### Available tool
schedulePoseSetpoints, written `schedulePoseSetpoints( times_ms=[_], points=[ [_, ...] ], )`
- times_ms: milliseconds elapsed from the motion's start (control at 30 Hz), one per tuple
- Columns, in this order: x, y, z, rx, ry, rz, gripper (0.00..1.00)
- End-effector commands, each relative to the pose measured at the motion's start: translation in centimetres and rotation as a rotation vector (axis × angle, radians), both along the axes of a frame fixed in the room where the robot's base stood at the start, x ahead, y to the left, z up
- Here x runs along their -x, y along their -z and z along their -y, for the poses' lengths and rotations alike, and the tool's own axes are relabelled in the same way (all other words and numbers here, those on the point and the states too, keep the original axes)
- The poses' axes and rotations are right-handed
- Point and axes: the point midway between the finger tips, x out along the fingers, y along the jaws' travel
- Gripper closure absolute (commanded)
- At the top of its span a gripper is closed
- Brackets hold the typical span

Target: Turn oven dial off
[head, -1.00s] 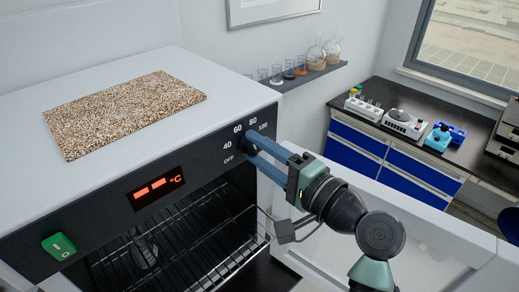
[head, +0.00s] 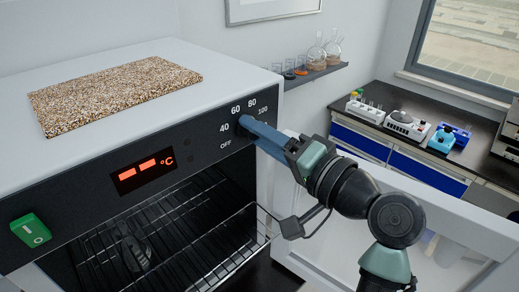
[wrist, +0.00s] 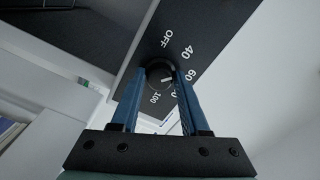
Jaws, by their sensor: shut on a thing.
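The oven dial (wrist: 158,73) is a round black knob with a white mark, on the oven's black front panel (head: 195,140). In the wrist view its mark lies near the side of the 60 label, but its exact setting is hard to read. The labels OFF, 40, 60, 80 and 100 curve around it. My gripper (head: 246,126) has its blue fingers on either side of the dial and is shut on it. In the wrist view the gripper (wrist: 159,78) partly covers the 80 label. In the head view the fingers hide most of the dial.
The oven door (head: 400,205) stands open at the right, beside and below my arm. A wire rack (head: 165,250) shows inside the oven. The red display (head: 145,170) shows dashes, and a green switch (head: 30,230) is at the lower left. A speckled slab (head: 115,93) lies on top.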

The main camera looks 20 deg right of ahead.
Motion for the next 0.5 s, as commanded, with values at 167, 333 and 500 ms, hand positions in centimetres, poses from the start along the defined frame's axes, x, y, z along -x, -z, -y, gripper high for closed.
schedulePoseSetpoints(
  times_ms=[167, 333, 500],
  points=[
    [-0.04, 0.48, -0.01, 0.161, 0.001, 0.062, 1.0],
    [-0.01, 0.42, 0.01, 0.314, 0.001, 0.119, 1.0],
    [-0.02, 0.42, 0.0, 0.466, 0.002, 0.173, 1.0]
  ],
)
